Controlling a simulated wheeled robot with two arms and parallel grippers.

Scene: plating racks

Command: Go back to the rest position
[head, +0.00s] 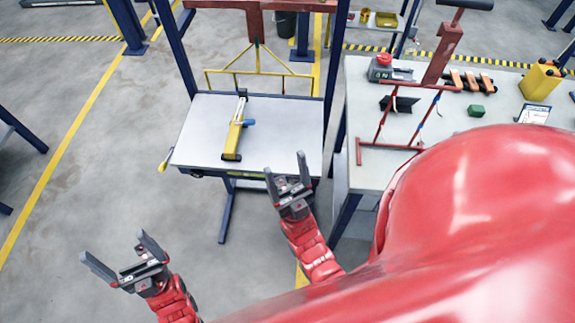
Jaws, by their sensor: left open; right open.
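My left gripper (114,247) is at the lower left, over open floor, with its two fingers spread apart and nothing between them. My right gripper (285,165) is near the front right edge of the white table (195,135) in the picture, its fingers apart and empty. A yellow tool with a dark end and a blue part (235,138) lies on this table, apart from both grippers. My own red body covers the lower right and hides what is behind it.
A yellow hanging frame (257,72) stands above the table's far edge.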

